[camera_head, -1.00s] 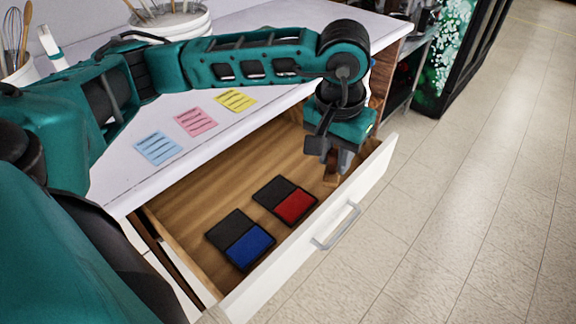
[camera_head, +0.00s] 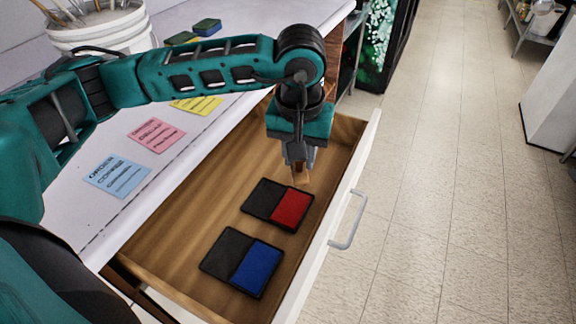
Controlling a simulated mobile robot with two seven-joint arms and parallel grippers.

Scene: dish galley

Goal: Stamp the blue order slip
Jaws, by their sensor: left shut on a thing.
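The blue order slip (camera_head: 118,177) lies flat on the white counter at the left, beside the pink slip (camera_head: 156,134) and the yellow slip (camera_head: 196,105), which my left arm partly covers. My left gripper (camera_head: 299,165) is shut on a small wooden stamp (camera_head: 301,176) and holds it over the open drawer, just behind the red ink pad. The red ink pad (camera_head: 291,208) and the blue ink pad (camera_head: 256,268) lie open in the drawer, their black lids to the left. The stamp's underside is hidden. My right gripper is not in view.
The open drawer (camera_head: 180,245) has a white front with a metal handle (camera_head: 348,220). A white bucket of utensils (camera_head: 100,32) and sponges (camera_head: 207,27) stand at the counter's back.

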